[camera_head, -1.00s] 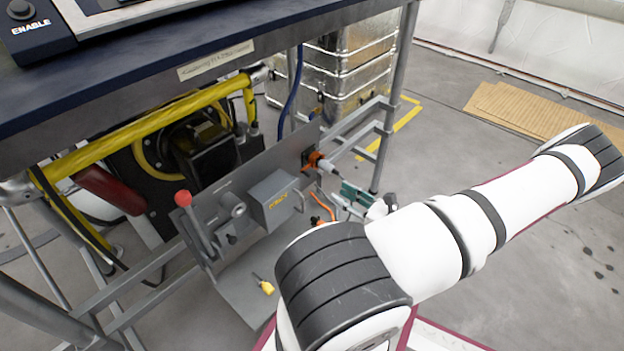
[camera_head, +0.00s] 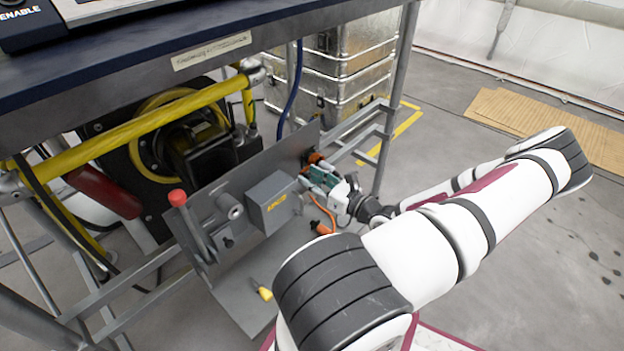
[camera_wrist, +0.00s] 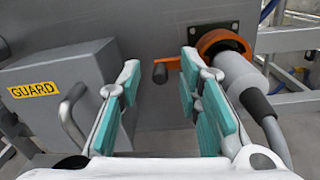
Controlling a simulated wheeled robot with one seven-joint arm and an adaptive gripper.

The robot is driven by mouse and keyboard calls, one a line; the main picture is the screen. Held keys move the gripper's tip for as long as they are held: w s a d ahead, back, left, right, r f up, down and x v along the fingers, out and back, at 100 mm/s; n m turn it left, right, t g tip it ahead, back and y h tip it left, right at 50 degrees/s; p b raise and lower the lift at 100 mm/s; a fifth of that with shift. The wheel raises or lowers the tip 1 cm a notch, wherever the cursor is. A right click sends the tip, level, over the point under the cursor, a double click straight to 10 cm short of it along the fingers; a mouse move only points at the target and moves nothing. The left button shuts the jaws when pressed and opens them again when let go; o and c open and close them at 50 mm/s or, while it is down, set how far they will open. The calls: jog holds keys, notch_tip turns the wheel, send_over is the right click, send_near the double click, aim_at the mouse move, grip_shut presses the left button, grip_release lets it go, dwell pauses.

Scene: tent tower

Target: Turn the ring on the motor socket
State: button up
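The motor socket has an orange ring (camera_wrist: 228,42) on the grey panel, at the upper right of the wrist view. An orange lever with a dark end (camera_wrist: 168,66) sticks out left from the ring. My gripper (camera_wrist: 161,72) is open, its teal-padded fingers apart. The lever shows in the gap between the fingertips, closer to the right one; I cannot tell whether they touch. In the head view my gripper (camera_head: 322,178) is at the panel's right end and partly hides the orange ring (camera_head: 314,158).
A grey GUARD box (camera_wrist: 60,90) with a bar handle (camera_wrist: 72,112) stands left of my gripper. A red-knobbed lever (camera_head: 178,198) and a yellow-handled item (camera_head: 264,293) are farther left. Frame tubes (camera_head: 375,125) stand close on the right.

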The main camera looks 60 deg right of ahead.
grip_shut()
jog(key=shift+r+p, duration=0.1)
jog(key=shift+p, duration=0.25)
jog(key=d+r+m+p, duration=0.1)
jog(key=r+m+p, duration=0.1)
jog(key=m+p, duration=0.2)
jog(key=d+r+m+p, duration=0.1)
jog(key=d+m+p, duration=0.1)
jog(key=m+p, duration=0.2)
jog(key=s+d+r+m+p, duration=0.1)
jog(key=r+m+p, duration=0.1)
jog(key=m+p, duration=0.2)
jog(key=shift+s+d+r+m+h, duration=0.1)
jog(key=shift+d+r+m+h, duration=0.1)
jog(key=shift+m, duration=0.65)
jog(key=shift+d+r+m+h, duration=0.1)
jog(key=shift+m+h, duration=0.1)
jog(key=shift+m, duration=0.65)
jog(key=shift+s+d+m, duration=0.1)
jog(key=shift+d+m, duration=0.25)
jog(key=shift+m, duration=0.45)
jog(key=shift+s+d+m, duration=0.1)
jog(key=shift+d+m, duration=0.25)
jog(key=shift+m, duration=0.45)
jog(key=shift+d, duration=0.1)
